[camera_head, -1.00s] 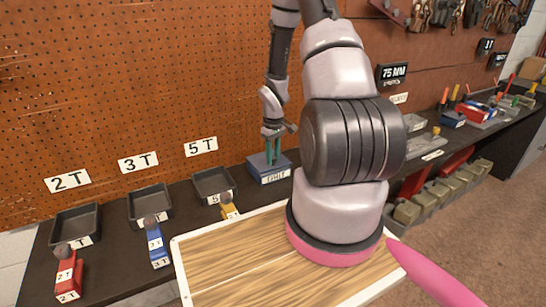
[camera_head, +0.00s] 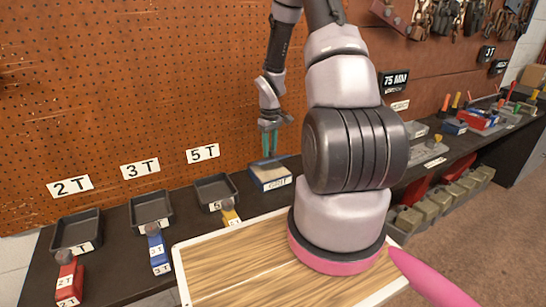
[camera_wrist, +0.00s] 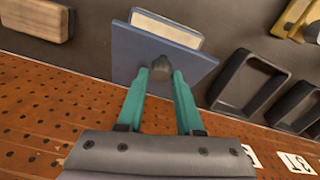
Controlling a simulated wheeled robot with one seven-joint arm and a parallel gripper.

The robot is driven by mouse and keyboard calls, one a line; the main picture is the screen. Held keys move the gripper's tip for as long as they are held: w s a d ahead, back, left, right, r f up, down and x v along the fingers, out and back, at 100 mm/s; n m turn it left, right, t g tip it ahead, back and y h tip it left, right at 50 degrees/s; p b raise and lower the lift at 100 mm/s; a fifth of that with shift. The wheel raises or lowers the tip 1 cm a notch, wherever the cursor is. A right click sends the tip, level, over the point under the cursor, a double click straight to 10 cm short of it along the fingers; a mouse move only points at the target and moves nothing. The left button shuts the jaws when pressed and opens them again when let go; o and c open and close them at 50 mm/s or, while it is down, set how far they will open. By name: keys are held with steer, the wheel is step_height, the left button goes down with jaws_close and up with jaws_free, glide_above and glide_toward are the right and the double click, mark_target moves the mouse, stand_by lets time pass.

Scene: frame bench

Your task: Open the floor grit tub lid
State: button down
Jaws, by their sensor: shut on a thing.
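The blue grit tub (camera_head: 272,181), with a white GRIT label on its front, stands on the dark bench against the pegboard. Its pale inside (camera_head: 270,173) shows at the top. My gripper (camera_head: 268,150), with teal fingers, is above the back of the tub. In the wrist view my gripper (camera_wrist: 160,75) is shut on a dark knob (camera_wrist: 162,66) on the flat blue lid (camera_wrist: 135,50). The lid is off to one side of the tub, whose pale inside (camera_wrist: 165,28) shows past its edge. Most of the lid is hard to make out in the head view.
Dark trays (camera_head: 216,191) stand in a row left of the tub under the 2T, 3T and 5T signs. Red (camera_head: 68,280), blue (camera_head: 157,250) and yellow (camera_head: 230,213) labelled pieces sit in front of them. A white-edged wooden board (camera_head: 235,268) is nearer me. The pegboard (camera_head: 130,100) is close behind.

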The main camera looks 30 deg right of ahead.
steer(key=shift+w+d+r, duration=0.1)
steer(key=shift+w+r, duration=0.3)
steer(key=shift+w, duration=0.4)
steer(key=shift+w+r, duration=0.4)
steer(key=shift+w, duration=0.4)
steer(key=c, duration=0.6)
jaws_free()
steer(key=shift+s, duration=0.1)
